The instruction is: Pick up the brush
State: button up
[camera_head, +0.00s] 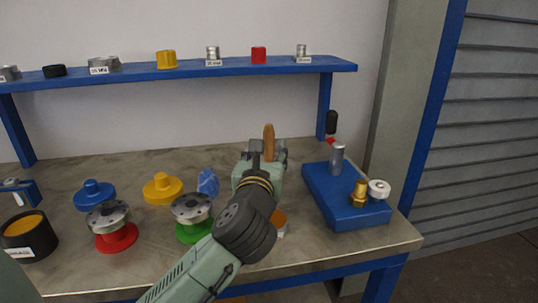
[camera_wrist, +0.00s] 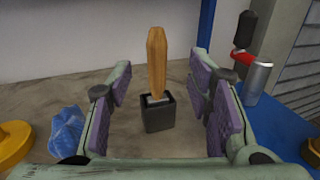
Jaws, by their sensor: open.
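The brush shows a wooden handle (camera_wrist: 157,62) standing upright in a small dark square holder (camera_wrist: 159,114) in the wrist view. Its lower end is hidden inside the holder. In the head view the brush handle (camera_head: 268,140) rises just beyond my gripper (camera_head: 268,152), which hides the holder. My gripper is open and empty. In the wrist view its purple-padded fingers (camera_wrist: 165,103) are spread to the left and right of the holder, with a gap on both sides. I cannot tell whether the fingertips reach as far as the brush.
A blue block (camera_head: 335,205) with metal fittings stands on the table at right. A blue crumpled cloth (camera_wrist: 66,130) lies left of my gripper. Flanged parts, including a yellow one (camera_head: 162,190), stand further left. A blue shelf (camera_head: 220,70) with small parts runs along the back.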

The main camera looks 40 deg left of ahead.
aim_at(268, 137)
jog(key=p+x, duration=0.1)
jog(key=x, duration=0.3)
jog(key=shift+w, duration=0.25)
jog(key=p+x, duration=0.2)
jog(key=x, duration=0.2)
jog(key=shift+a, duration=0.3)
jog(key=shift+w+a+f+p, duration=0.1)
jog(key=shift+w+a+p, duration=0.15)
jog(key=shift+w+p, duration=0.1)
jog(key=shift+c, duration=0.5)
grip_shut()
